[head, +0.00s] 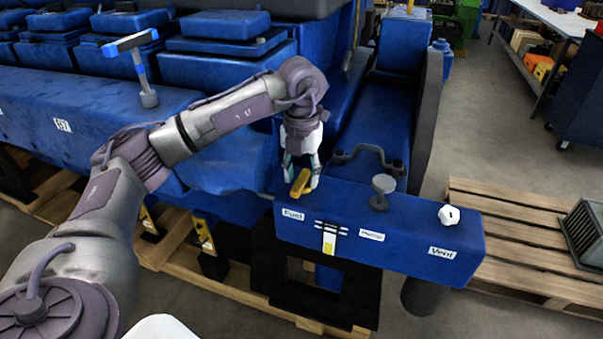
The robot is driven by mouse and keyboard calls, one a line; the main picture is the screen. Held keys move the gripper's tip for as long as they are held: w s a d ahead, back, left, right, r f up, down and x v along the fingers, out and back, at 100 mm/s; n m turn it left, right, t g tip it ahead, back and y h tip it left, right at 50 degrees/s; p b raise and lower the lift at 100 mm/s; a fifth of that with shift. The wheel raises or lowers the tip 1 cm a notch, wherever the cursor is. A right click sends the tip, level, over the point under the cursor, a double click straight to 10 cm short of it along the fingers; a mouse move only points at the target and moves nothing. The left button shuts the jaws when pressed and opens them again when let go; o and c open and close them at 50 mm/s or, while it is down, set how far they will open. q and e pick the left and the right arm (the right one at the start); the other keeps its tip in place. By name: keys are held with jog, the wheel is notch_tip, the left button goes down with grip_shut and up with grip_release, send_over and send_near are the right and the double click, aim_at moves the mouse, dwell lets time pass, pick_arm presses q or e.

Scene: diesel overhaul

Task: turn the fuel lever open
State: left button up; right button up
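The fuel lever (299,184) is a small yellow handle on top of a blue box (400,254), just behind the label "Fuel" (293,214). My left gripper (301,178) points down right at the lever, with pale fingers on its two sides. The fingers are spread apart; whether they touch the lever I cannot tell. My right gripper is not in the view.
On the same box stand a grey round knob (382,190) and a white knob (449,214) near the label "Vent". A dark curved handle (370,155) lies behind. The blue engine (110,110) fills the left. Wooden pallets (520,240) lie on the right floor.

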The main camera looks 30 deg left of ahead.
aim_at(301, 178)
pick_arm(q)
notch_tip(301, 178, up, 12)
dwell(0.6)
jog(key=shift+f, duration=0.1)
dwell(0.4)
